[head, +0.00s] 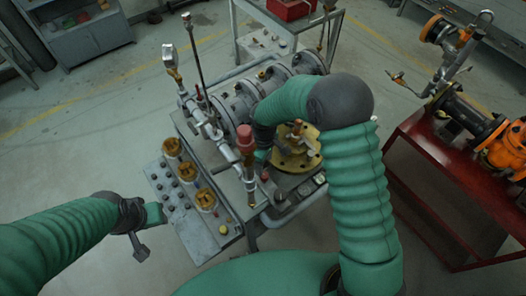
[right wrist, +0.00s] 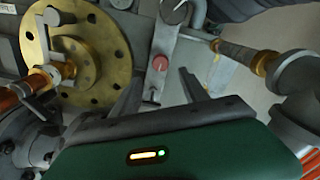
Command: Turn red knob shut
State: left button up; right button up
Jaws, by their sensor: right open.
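A small round red knob (right wrist: 160,63) sits on a narrow grey plate in the right wrist view, with a grey knob bearing a red mark (right wrist: 175,12) above it. My right gripper (right wrist: 160,84) is open; its fingers lie either side of the red knob in the picture, and contact cannot be told. In the head view my right gripper (head: 262,156) is mostly hidden behind its own arm, beside the brass flange (head: 295,160). A larger red cap (head: 245,138) tops an upright stem there. My left gripper (head: 140,232) hangs left of the button panel, its jaw gap unclear.
The grey button panel (head: 186,222) carries several brass valves and dark buttons. Grey pipework (head: 235,105) and a tall gauge (head: 171,58) stand behind. A red table (head: 450,205) with orange-ended pipes is at right. Open floor lies at left.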

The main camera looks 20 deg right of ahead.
notch_tip(320, 180, up, 9)
jog(key=shift+a+f+b, duration=0.15)
jog(key=shift+a+b, duration=0.05)
jog(key=shift+b, duration=0.1)
